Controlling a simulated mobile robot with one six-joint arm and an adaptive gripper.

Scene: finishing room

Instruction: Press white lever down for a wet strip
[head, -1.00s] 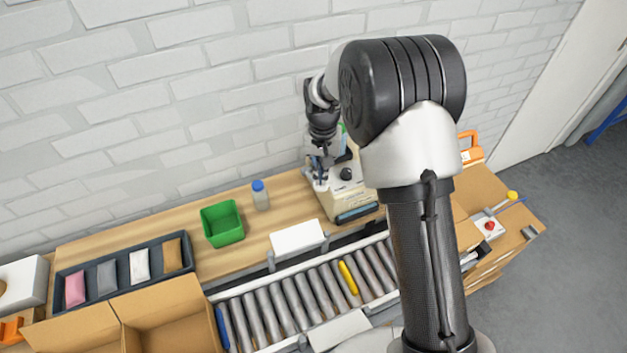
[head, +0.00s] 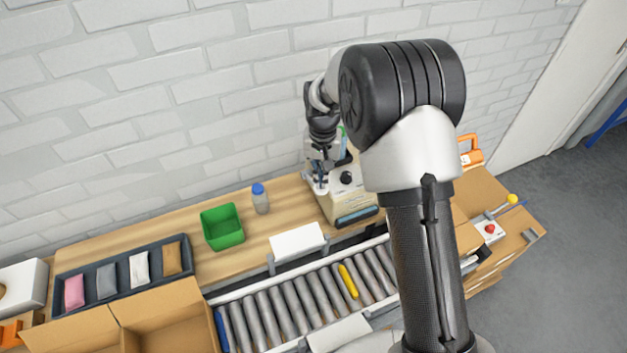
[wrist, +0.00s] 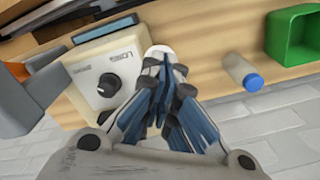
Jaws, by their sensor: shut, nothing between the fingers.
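The cream dispenser machine (head: 346,195) with a black knob stands on the wooden bench against the wall. It also shows in the wrist view (wrist: 97,62). The rounded white end of the lever (wrist: 158,50) shows beside the machine, just beyond my fingertips. My gripper (wrist: 160,82) is shut and empty, its blue-grey fingertips together. In the head view my gripper (head: 321,175) is over the lever side of the machine. The fingers hide most of the lever, and I cannot tell whether they touch it. No paper strip is clearly visible.
A blue-capped bottle (head: 260,198) and a green bin (head: 222,227) stand left of the machine. A roller conveyor (head: 300,300) runs in front, with a white plate (head: 297,241) at its back edge. The brick wall is close behind.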

